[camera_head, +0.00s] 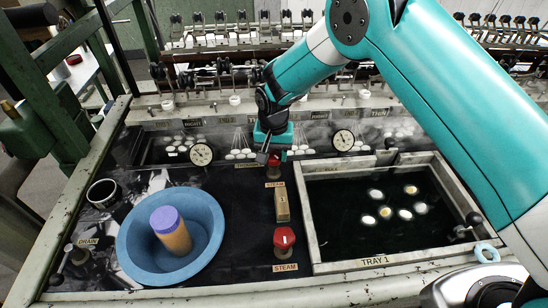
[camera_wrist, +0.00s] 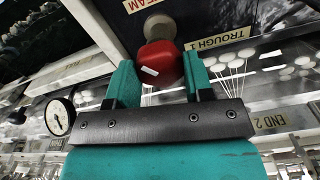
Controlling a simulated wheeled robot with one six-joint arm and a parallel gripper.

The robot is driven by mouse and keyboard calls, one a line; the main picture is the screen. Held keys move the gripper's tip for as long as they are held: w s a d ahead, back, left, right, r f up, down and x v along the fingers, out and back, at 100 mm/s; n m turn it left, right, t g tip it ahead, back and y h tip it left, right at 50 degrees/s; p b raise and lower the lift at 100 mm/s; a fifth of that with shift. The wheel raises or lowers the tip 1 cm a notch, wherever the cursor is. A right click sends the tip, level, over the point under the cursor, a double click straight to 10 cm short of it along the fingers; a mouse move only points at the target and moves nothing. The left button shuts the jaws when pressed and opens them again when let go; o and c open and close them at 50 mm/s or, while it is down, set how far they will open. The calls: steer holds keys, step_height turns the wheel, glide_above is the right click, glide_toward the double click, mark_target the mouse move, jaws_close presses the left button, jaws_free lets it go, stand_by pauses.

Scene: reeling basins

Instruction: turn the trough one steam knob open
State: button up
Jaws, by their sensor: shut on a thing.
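The trough one steam knob (camera_head: 275,161) is red and stands on the dark panel below the dial gauges, above a STEAM label (camera_head: 275,184). In the wrist view the red knob (camera_wrist: 163,62) sits between the two teal jaws, with a white mark on its face. A TROUGH 1 label (camera_wrist: 217,39) is beside it. My gripper (camera_wrist: 160,76) is shut on the knob. In the head view my gripper (camera_head: 268,152) reaches down from above and hides part of the knob.
A second red steam knob (camera_head: 284,238) is nearer the front edge, with a wooden block (camera_head: 282,205) between. A blue basin (camera_head: 135,236) holding a purple-topped cylinder (camera_head: 172,232) is at left. A gauge (camera_head: 201,154) is close left.

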mark_target(274, 155)
steer(key=n+b, duration=0.2)
steer(key=n, duration=0.3)
steer(key=n+b, duration=0.1)
steer(key=n, duration=0.4)
steer(key=shift+w+r+n, duration=0.1)
steer(key=shift+n, duration=0.2)
stand_by(0.4)
steer(key=o, duration=0.9)
steer(key=shift+b, duration=0.3)
step_height(274, 155, up, 17)
steer(key=b, duration=0.2)
steer(key=shift+r+b, duration=0.15)
steer(key=shift+b, duration=0.15)
steer(key=shift+d, duration=0.1)
